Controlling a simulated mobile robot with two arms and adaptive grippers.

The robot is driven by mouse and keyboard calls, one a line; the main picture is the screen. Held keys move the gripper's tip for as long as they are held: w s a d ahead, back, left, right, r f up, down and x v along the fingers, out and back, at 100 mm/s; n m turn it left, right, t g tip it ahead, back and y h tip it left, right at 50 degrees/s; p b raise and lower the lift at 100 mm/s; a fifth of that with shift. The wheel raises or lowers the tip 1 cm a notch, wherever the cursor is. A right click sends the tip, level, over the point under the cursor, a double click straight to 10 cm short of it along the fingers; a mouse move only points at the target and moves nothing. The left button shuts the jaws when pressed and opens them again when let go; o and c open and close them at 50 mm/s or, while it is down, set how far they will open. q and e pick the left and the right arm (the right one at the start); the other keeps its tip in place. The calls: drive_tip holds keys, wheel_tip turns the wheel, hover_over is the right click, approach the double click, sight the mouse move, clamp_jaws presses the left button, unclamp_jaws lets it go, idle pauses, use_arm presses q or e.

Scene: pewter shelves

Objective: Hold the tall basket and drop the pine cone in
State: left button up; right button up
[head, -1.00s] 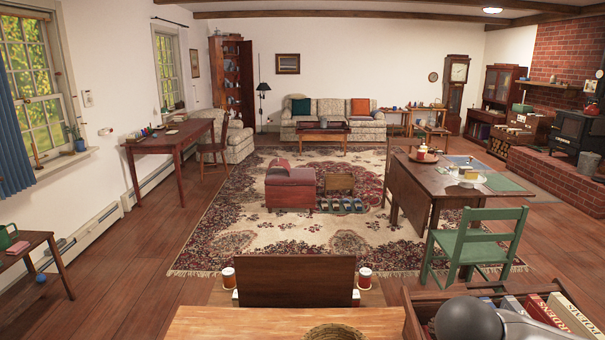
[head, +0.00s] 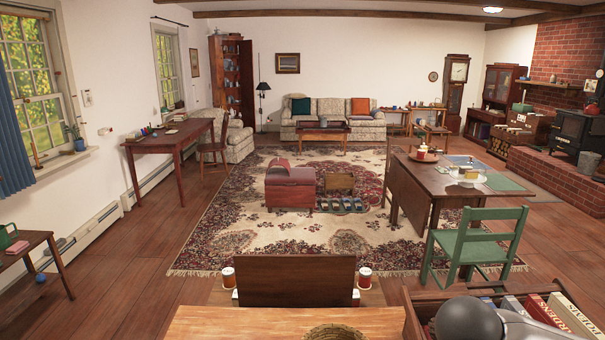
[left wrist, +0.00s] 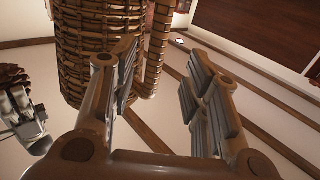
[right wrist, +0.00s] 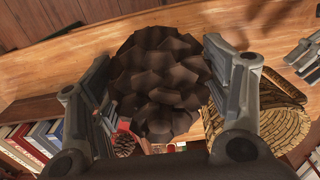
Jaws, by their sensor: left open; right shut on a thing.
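The tall wicker basket (left wrist: 100,45) fills the upper left of the left wrist view. Its rim (head: 335,333) just shows at the bottom of the head view. My left gripper (left wrist: 158,65) is open, with a wicker handle (left wrist: 157,45) of the basket showing between its fingers. I cannot tell whether they touch it. My right gripper (right wrist: 160,80) is shut on the brown pine cone (right wrist: 158,80), held above the wooden top. The basket also shows right of it in the right wrist view (right wrist: 265,120), with the cone apart from it. Neither gripper shows in the head view.
The basket stands by a wooden surface (head: 240,324). A wooden crate with books (head: 570,318) is at the lower right.

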use_arm(q)
drive_tip(key=shift+x, duration=2.9)
clamp_jaws()
drive_tip(key=shift+f, duration=0.1)
drive_tip(key=shift+a+f, duration=0.1)
